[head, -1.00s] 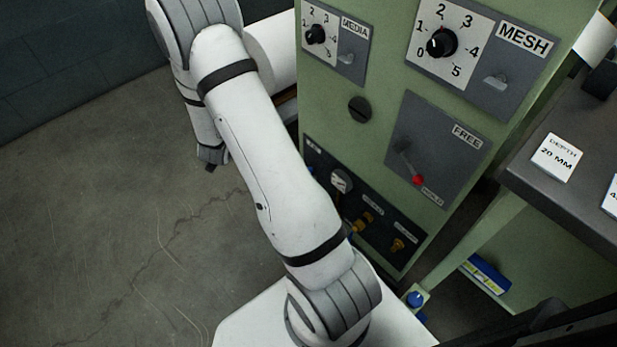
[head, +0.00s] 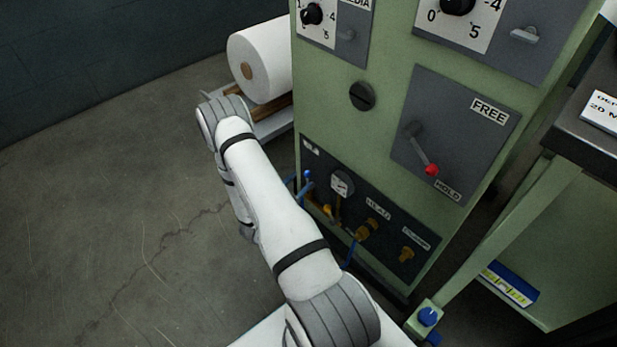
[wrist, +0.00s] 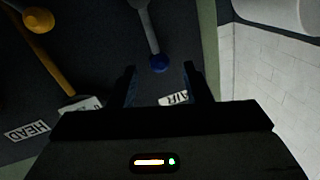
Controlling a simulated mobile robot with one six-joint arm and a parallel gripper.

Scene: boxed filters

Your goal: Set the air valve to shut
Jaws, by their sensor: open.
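In the wrist view a grey lever (wrist: 147,28) ends in a blue ball (wrist: 159,63), with a white AIR label (wrist: 174,98) close by. My gripper (wrist: 160,68) is open and empty, its two dark fingers apart on either side of the ball's end of the lever. I cannot tell whether either finger touches it. My gripper is hidden there behind the arm.
The floor at left is clear.

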